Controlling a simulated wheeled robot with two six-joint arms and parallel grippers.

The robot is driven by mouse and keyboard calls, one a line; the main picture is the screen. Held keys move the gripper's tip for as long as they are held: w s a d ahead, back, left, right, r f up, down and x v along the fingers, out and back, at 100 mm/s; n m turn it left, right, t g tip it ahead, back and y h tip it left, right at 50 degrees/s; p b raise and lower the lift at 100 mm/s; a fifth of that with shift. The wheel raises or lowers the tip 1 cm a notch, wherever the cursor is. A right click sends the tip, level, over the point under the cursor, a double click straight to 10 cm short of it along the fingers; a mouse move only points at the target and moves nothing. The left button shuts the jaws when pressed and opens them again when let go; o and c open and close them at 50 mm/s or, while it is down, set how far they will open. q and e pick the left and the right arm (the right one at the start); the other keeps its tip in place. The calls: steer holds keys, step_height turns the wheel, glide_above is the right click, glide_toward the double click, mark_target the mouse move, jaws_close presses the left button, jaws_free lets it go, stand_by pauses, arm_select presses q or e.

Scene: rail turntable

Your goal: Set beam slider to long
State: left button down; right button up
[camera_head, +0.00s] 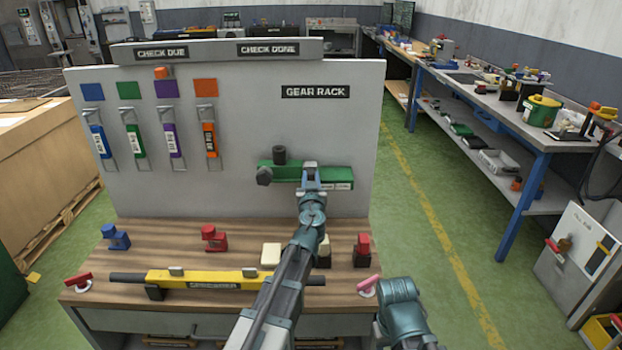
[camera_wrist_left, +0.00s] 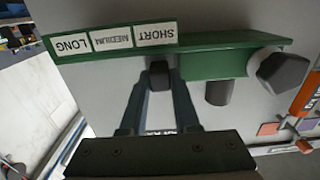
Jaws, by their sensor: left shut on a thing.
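The green beam unit (camera_head: 280,172) is mounted on the grey panel under the GEAR RACK sign. In the left wrist view, upside down, the green body (camera_wrist_left: 215,66) carries white labels SHORT (camera_wrist_left: 155,35), MEDIUM (camera_wrist_left: 112,40) and LONG (camera_wrist_left: 72,46). My left gripper (camera_head: 311,178) is at the unit. In the wrist view its fingers (camera_wrist_left: 160,80) are shut on the dark slider knob (camera_wrist_left: 160,68), which lines up with the SHORT label. LONG is at the far end from the dark hexagonal end knob (camera_wrist_left: 283,72). My right gripper is not in view.
The wooden bench (camera_head: 225,260) below holds a yellow bar tool (camera_head: 205,278), red and blue clamps and small blocks. Coloured tags hang on the panel (camera_head: 250,130) at left. A blue-legged workbench (camera_head: 525,125) stands at the right. The panel right of the unit is clear.

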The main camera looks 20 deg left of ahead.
arm_select(q)
steer(key=shift+d, duration=0.15)
steer(key=w+d, duration=0.2)
steer(key=d, duration=0.7)
steer(key=shift+w+d, duration=0.35)
steer(key=shift+w, duration=0.05)
steer(key=c, duration=0.6)
jaws_free()
steer(key=shift+d, duration=0.15)
steer(key=shift+c, duration=0.2)
steer(key=v, duration=1.3)
steer(key=shift+s, duration=0.35)
